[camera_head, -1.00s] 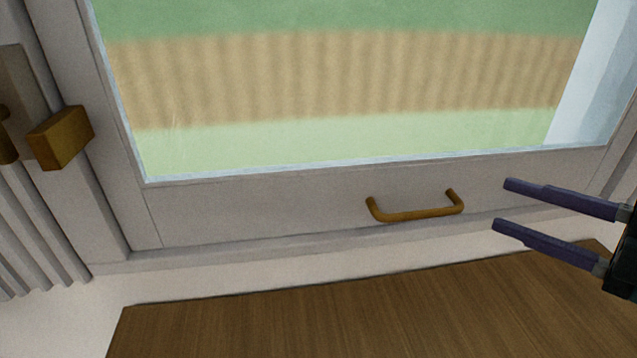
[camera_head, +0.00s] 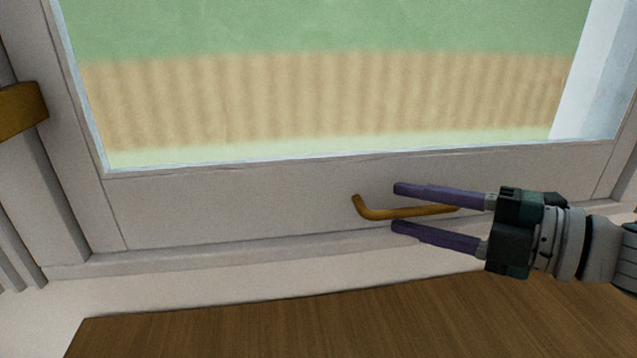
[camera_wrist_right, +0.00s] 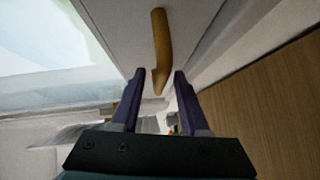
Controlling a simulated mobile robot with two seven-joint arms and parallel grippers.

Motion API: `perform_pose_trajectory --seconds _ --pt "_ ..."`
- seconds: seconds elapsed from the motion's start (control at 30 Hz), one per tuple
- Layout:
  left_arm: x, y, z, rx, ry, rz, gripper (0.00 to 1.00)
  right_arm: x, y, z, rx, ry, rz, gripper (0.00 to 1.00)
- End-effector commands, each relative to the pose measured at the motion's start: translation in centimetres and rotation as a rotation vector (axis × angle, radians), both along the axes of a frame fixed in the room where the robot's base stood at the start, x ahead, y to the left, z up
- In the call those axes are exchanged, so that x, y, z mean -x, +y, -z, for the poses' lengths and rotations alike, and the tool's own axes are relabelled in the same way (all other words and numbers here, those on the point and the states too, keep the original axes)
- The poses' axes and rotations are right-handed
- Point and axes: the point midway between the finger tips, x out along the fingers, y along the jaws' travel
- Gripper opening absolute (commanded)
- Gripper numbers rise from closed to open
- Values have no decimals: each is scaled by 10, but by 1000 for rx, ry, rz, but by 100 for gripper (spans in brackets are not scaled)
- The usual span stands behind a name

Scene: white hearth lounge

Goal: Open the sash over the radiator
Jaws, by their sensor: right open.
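The sash (camera_head: 230,205) is a white frame with a large glass pane, and its bottom rail sits low at the sill. A brass bar handle (camera_head: 376,212) is fixed on that rail. My right gripper (camera_head: 394,208) is open, with one purple finger above the handle and one below it in the head view. In the right wrist view the handle (camera_wrist_right: 160,45) lies ahead, in line with the gap between the open fingers (camera_wrist_right: 157,75). I cannot tell whether they touch it. My left gripper is not in view.
A brown wooden surface (camera_head: 330,325) lies below the window. A brass block (camera_head: 22,108) is on the frame at the left, near pale ribbed folds (camera_head: 8,235). The space left of the handle along the rail is clear.

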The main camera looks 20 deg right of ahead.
Motion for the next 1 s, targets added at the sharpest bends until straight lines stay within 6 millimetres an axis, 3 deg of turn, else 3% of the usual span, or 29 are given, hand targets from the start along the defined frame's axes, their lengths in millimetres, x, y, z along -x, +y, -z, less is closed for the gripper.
perform_pose_trajectory --seconds 0.27,0.67,1.0 --pt "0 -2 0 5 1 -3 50 -2 1 0 1 1 0 45" --pt "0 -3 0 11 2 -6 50 -2 1 0 1 1 0 1" --pt "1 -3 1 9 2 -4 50 -1 1 0 1 1 0 0"
